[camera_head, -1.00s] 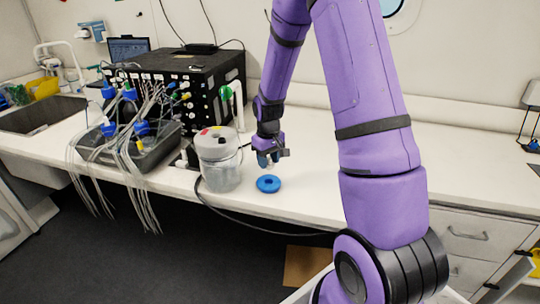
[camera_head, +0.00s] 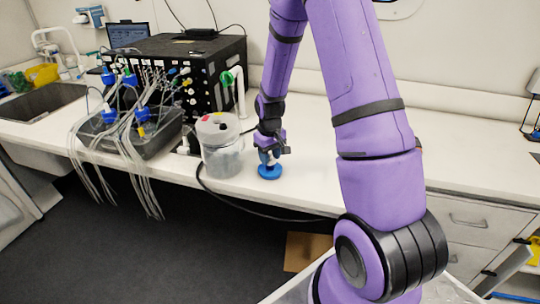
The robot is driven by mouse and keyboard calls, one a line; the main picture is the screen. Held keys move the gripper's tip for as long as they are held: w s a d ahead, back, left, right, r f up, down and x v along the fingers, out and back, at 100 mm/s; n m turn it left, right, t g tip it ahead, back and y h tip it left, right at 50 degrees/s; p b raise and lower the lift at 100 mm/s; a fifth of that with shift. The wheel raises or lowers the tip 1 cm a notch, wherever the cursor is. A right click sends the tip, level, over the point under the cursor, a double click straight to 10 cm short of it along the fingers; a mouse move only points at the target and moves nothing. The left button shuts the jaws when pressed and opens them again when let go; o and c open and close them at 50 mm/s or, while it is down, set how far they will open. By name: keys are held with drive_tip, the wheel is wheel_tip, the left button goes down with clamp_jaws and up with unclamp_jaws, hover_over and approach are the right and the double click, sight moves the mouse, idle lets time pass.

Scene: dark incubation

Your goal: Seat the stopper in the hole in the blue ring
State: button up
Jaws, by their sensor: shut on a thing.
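The blue ring (camera_head: 269,172) lies flat on the white bench near its front edge. My gripper (camera_head: 268,151) is directly above the ring, pointing down. It is shut on the stopper (camera_head: 266,157), a small bluish piece that shows between and below the fingers. The stopper's lower end is at or just over the middle of the ring. The hole is hidden behind the stopper and fingers, so I cannot tell whether the stopper is inside it.
A black tray (camera_head: 110,142) with blue-capped bottles and tubes is farther left, before a black box (camera_head: 190,65). The bench on the right is clear.

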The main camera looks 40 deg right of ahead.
drive_tip(key=shift+f, duration=1.45)
idle(0.5)
drive_tip(key=o, duration=1)
drive_tip(key=shift+c, duration=0.2)
wheel_tip(320, 180, up, 11)
drive_tip(key=shift+f, duration=0.1)
